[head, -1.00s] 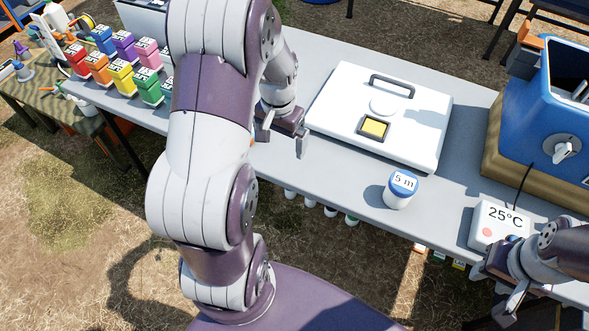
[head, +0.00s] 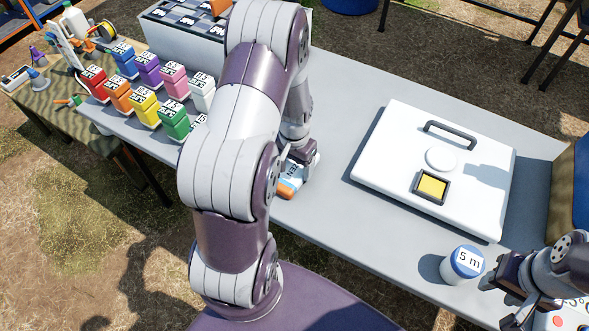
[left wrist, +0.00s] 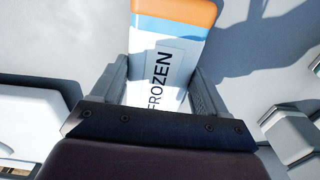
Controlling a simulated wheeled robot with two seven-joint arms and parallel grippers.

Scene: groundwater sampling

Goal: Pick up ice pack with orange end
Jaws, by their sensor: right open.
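The ice pack with an orange end (head: 290,187) lies near the table's front edge, partly hidden by my left arm. In the left wrist view the ice pack (left wrist: 170,60) is white with a blue band, an orange end and the word FROZEN. My left gripper (head: 298,165) is at the pack, with one finger on each side of it. The left wrist view shows the fingers close along the pack's sides; whether they press on it I cannot tell. My right gripper (head: 506,303) is open and empty, at the lower right beside the white jar.
A white lidded box (head: 385,165) with a black handle and yellow patch lies on the grey table (head: 345,85). A blue-lidded jar (head: 466,264) marked 5 m stands at the front right. Several coloured bottles (head: 143,105) stand at the left, before a grey sample case (head: 190,45).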

